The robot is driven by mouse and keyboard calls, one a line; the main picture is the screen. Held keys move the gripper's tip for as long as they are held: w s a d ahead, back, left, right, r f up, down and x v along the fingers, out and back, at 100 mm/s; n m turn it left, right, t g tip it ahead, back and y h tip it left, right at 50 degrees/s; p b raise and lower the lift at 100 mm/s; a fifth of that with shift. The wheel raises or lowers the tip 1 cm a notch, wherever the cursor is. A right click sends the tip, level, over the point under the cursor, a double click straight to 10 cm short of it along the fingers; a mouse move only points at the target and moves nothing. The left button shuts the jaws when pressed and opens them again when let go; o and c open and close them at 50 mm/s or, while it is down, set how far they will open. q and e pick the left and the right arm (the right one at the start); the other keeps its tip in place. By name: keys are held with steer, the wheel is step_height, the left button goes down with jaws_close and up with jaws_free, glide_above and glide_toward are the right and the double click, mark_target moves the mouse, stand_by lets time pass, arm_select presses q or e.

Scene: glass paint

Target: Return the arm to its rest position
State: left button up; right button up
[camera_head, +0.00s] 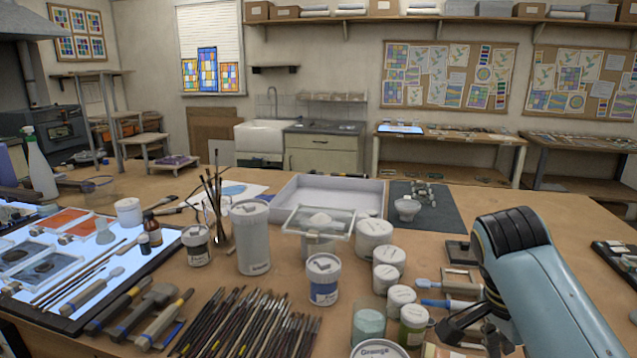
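My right arm (548,290), light blue with a black joint, comes in from the lower right over the worktable (580,240). What looks like part of my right gripper (462,324) is a dark shape low beside the arm, near some tools at the table's right front. Its fingers are too dark and too much hidden to tell whether they are open or shut, or whether anything is between them. My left arm and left gripper are not in view.
Several white tubs (374,240) stand left of the arm, with a glass jar (368,324) near the front. A blue-handled tool (448,303) lies close to the arm. Brushes (245,325) cover the front middle. The table's right part is mostly bare.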

steer(key=s+r+n+t+y, duration=0.3)
steer(key=s+n+t, duration=0.1)
steer(key=s+n, duration=1.5)
steer(key=s+d+f+m+g+b, duration=0.15)
steer(key=f+b, duration=0.45)
steer(key=f, duration=1.4)
steer(key=s+f+m+b, duration=0.1)
steer(key=s+f+b, duration=0.35)
steer(key=f, duration=1.55)
arm_select(q)
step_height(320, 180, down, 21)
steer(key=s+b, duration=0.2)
steer(key=b, duration=0.8)
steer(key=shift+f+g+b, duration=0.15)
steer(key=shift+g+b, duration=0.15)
steer(key=shift+b, duration=0.05)
arm_select(e)
steer(key=s+f, duration=0.8)
steer(key=f, duration=0.4)
steer(key=s+d+f+g, duration=0.1)
steer(key=s+f, duration=0.7)
steer(key=f, duration=0.4)
steer(key=shift+s, duration=0.2)
steer(key=shift+g, duration=0.35)
